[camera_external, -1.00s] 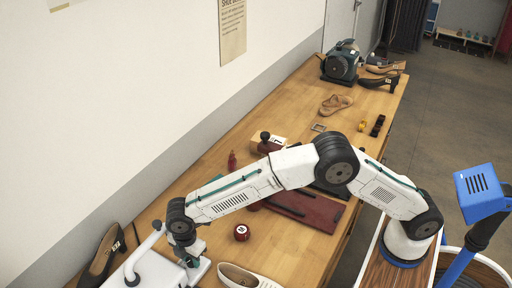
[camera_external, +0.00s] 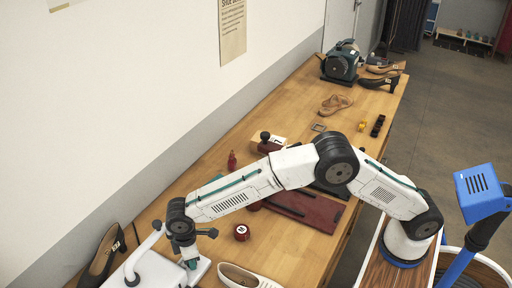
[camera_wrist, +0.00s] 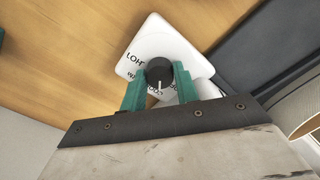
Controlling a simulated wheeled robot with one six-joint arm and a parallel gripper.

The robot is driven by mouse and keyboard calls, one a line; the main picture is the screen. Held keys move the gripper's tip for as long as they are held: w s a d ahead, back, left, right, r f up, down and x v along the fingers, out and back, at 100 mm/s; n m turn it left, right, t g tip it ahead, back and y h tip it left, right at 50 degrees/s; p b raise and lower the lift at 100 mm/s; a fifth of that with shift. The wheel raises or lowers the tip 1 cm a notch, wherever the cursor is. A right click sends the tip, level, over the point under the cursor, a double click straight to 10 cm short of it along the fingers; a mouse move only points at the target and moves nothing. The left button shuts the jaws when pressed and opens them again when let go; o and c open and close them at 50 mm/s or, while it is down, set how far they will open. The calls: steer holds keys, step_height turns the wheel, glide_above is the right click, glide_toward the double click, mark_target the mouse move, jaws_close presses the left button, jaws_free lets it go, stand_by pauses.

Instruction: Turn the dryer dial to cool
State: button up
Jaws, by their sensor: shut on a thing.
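The white dryer (camera_external: 155,268) stands at the near left end of the bench, partly hidden by my wrist. In the wrist view its white panel (camera_wrist: 150,35) shows dark lettering, partly covered and hard to read. The dial (camera_wrist: 158,70) is a round black knob with a white pointer line, which points down in the wrist view towards lettering near the gripper. My gripper (camera_wrist: 159,82) has its two green fingers closed on the dial's sides. In the external view my gripper (camera_external: 191,258) points down over the dryer; the dial is hidden there.
A dark heeled shoe (camera_external: 101,258) lies left of the dryer and a cream shoe (camera_external: 243,276) right of it. A round red tin (camera_external: 241,232) stands close by. A dark red mat (camera_external: 318,212) and a brush (camera_external: 268,143) lie farther along the wooden bench.

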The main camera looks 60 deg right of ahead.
steer(key=shift+m, duration=1.1)
steer(key=o, duration=1)
steer(key=shift+c, duration=0.2)
steer(key=shift+r, duration=0.1)
step_height(320, 180, up, 8)
steer(key=shift+f, duration=0.15)
